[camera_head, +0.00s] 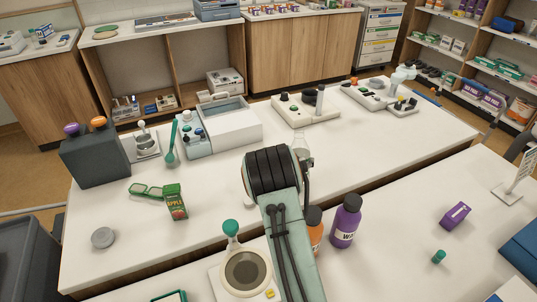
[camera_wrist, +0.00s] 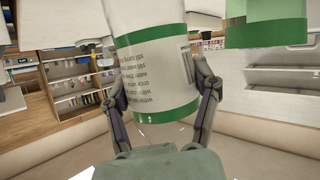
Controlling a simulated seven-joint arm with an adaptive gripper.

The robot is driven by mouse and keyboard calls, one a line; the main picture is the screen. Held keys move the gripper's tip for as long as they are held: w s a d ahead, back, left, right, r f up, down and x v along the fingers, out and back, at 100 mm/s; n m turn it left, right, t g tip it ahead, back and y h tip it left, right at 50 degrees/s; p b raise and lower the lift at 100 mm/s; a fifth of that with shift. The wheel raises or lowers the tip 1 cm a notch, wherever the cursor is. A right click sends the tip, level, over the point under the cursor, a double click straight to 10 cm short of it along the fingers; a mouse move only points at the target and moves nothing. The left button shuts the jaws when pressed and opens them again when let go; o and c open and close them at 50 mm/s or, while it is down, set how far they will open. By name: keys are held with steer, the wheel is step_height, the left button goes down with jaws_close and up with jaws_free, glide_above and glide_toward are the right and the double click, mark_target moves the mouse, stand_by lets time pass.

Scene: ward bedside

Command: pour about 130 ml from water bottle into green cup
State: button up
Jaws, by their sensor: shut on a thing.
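The water bottle, with a white printed label between green bands, fills the middle of the wrist view (camera_wrist: 158,75). My gripper (camera_wrist: 160,108) is shut on it, one finger on each side of the label. In the head view my arm hides most of the gripper and bottle; a clear piece, apparently part of the bottle (camera_head: 301,142), shows past the wrist. A green, see-through thing (camera_wrist: 265,32) stands at the upper right of the wrist view, apart from the bottle; it may be the green cup, but I cannot tell. No green cup is clearly visible in the head view.
On the near table (camera_head: 400,240) stand a purple bottle (camera_head: 345,222) and an orange bottle (camera_head: 314,230), close to my arm. White devices (camera_head: 305,108) line the back. The table's middle right is clear.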

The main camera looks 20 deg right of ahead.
steer(key=n+g, duration=0.1)
steer(key=n+g+h, duration=0.1)
steer(key=n, duration=0.1)
steer(key=shift+w+a+f+n+g+h, duration=0.15)
steer(key=shift+w+f+n+g+h, duration=0.15)
steer(key=shift+n+g, duration=0.1)
steer(key=shift+s+d+f+n+g+h, duration=0.25)
steer(key=shift+s+f+n+g+h, duration=0.15)
steer(key=shift+n, duration=0.2)
steer(key=shift+s+d+f+n+g+h, duration=0.2)
steer(key=shift+s+f+n+g+h, duration=0.15)
steer(key=shift+n, duration=0.25)
steer(key=shift+s+d+f+n+g+h, duration=0.2)
steer(key=shift+n+g+h, duration=0.2)
steer(key=shift+n, duration=0.2)
steer(key=shift+r+n+g+h, duration=0.3)
steer(key=shift+r+n, duration=0.2)
steer(key=shift+r, duration=0.35)
steer(key=shift+w+a+r+n+g+h+p, duration=0.1)
steer(key=shift+r+n+g+h+p, duration=0.05)
steer(key=shift+r+n+h, duration=0.15)
steer(key=shift+w+a+r+n+g+h+p, duration=0.1)
steer(key=shift+r+n+p, duration=0.1)
steer(key=shift+r, duration=0.2)
steer(key=shift+r+n, duration=0.5)
steer(key=shift+r, duration=0.1)
steer(key=shift+s+d+r+h, duration=0.1)
steer(key=shift+r+h, duration=0.05)
steer(key=shift+h, duration=0.2)
